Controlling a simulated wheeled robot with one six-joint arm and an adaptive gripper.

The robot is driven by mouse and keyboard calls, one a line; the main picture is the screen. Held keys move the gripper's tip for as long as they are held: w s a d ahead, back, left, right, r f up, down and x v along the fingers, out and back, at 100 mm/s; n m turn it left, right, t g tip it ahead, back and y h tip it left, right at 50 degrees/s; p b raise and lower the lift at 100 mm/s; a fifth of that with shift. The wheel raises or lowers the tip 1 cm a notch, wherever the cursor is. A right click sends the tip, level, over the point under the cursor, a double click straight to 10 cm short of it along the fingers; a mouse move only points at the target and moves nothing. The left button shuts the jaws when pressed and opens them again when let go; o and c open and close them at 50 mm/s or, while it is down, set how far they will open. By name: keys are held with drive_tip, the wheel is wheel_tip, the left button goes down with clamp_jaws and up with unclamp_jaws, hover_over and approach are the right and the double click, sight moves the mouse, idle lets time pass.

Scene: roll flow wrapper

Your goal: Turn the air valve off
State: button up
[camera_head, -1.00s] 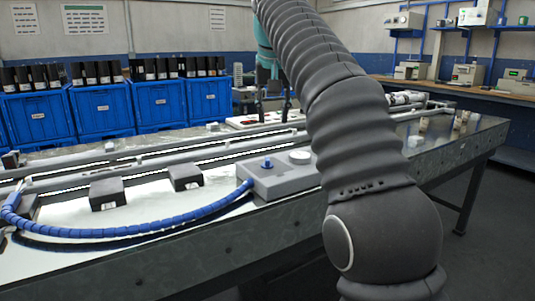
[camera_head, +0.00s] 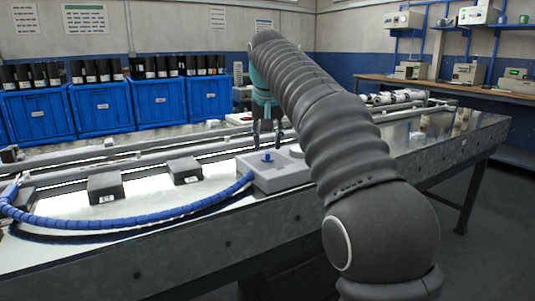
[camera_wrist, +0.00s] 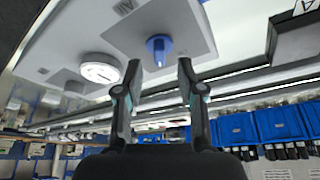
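The air valve is a blue knob (camera_head: 267,157) on top of a light grey box (camera_head: 281,178) at the front edge of the table. The knob also shows in the wrist view (camera_wrist: 158,47), just ahead of the gap between my fingertips. My gripper (camera_head: 266,141) is just above and behind the knob in the head view. In the wrist view my gripper (camera_wrist: 159,65) is open, one finger to each side of the knob's line. I see no contact with the knob. My arm hides the right part of the box in the head view.
A round white dial (camera_wrist: 101,67) sits on the box beside the knob. A blue hose (camera_head: 130,222) runs left from the box across the table. Two dark blocks, one here (camera_head: 106,187), lie left of the box. Blue crates (camera_head: 104,107) stand behind the table.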

sight(267, 152)
drive_tip(key=shift+x, duration=1.55)
clamp_jaws()
